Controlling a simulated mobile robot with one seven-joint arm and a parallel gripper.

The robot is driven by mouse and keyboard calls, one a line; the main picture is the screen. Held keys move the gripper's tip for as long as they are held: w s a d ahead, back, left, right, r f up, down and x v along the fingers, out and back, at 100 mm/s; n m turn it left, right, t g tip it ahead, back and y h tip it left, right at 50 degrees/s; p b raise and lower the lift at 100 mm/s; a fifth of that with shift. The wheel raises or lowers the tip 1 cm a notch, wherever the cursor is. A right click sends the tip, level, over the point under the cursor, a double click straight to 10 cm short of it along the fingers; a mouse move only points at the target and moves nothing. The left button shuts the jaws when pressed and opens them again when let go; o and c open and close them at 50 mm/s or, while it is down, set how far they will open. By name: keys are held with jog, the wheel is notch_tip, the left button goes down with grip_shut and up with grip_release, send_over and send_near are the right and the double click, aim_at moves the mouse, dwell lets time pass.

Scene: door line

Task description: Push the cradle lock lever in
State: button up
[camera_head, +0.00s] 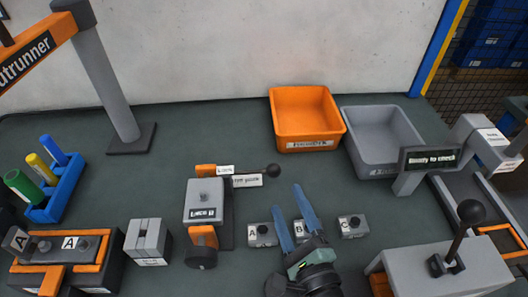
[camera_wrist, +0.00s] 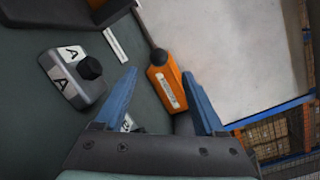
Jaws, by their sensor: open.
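The lock lever is a thin rod with a black ball knob (camera_head: 273,171) on its right end, running from a small orange block (camera_head: 206,171) with a white label. It lies just behind the grey cradle unit (camera_head: 204,192), which stands upright on the bench. In the wrist view the black knob (camera_wrist: 158,57) shows ahead of the fingers, in front of an orange surface. My gripper (camera_head: 299,212) has blue fingers spread apart, empty, in front and to the right of the knob, not touching it. In the wrist view my gripper (camera_wrist: 165,92) is also open.
Small lettered blocks (camera_head: 351,226) stand around my gripper. An orange bin (camera_head: 336,134) and a grey bin (camera_head: 365,168) are behind. A grey box with a black-knobbed lever (camera_head: 471,212) stands at right. The bench left of the orange bin is clear.

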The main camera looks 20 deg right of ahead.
aim_at(262, 171)
jog(key=w, duration=0.8)
jog(key=w+d+p, duration=0.1)
jog(key=w, duration=0.4)
jog(key=shift+f, duration=0.1)
grip_shut()
dwell(1.1)
